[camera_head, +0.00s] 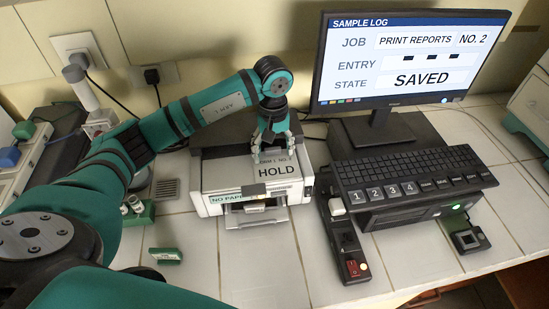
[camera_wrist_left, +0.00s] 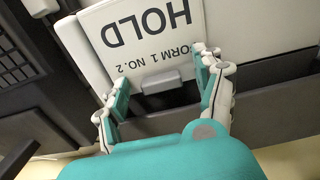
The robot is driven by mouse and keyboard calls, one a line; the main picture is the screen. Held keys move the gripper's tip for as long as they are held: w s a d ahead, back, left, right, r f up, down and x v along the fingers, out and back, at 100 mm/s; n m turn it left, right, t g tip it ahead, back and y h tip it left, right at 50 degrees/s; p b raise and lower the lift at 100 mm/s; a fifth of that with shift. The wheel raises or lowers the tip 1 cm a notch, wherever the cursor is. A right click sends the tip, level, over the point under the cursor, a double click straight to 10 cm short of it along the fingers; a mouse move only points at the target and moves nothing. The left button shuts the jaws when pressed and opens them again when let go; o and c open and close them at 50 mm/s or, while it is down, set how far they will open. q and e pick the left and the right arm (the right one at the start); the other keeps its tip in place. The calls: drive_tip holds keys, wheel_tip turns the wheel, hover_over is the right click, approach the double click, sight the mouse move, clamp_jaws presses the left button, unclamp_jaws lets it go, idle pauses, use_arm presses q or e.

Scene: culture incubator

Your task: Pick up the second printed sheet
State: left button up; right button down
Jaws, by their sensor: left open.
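The printed sheet (camera_head: 292,176) lies on top of the white printer (camera_head: 219,203). It is white with a large HOLD and a smaller line that reads FORM 1 NO. 2 in the left wrist view (camera_wrist_left: 150,52). My left gripper (camera_head: 273,150) points down over the back part of the sheet in the head view. In the left wrist view its open fingers (camera_wrist_left: 160,84) stand on either side of the sheet's edge, with a grey tab (camera_wrist_left: 161,82) between them. Whether the fingers touch the sheet cannot be told. My right gripper is not in view.
A monitor (camera_head: 410,55) reading NO. 2 and SAVED stands at the back right, behind a keyboard (camera_head: 410,172). A switch box (camera_head: 345,245) with a red rocker is right of the printer. A small green block (camera_head: 166,254) lies at front left. The tiles before the printer are clear.

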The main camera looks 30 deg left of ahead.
use_arm(q)
drive_tip(key=c, duration=1)
drive_tip(key=shift+c, duration=0.2)
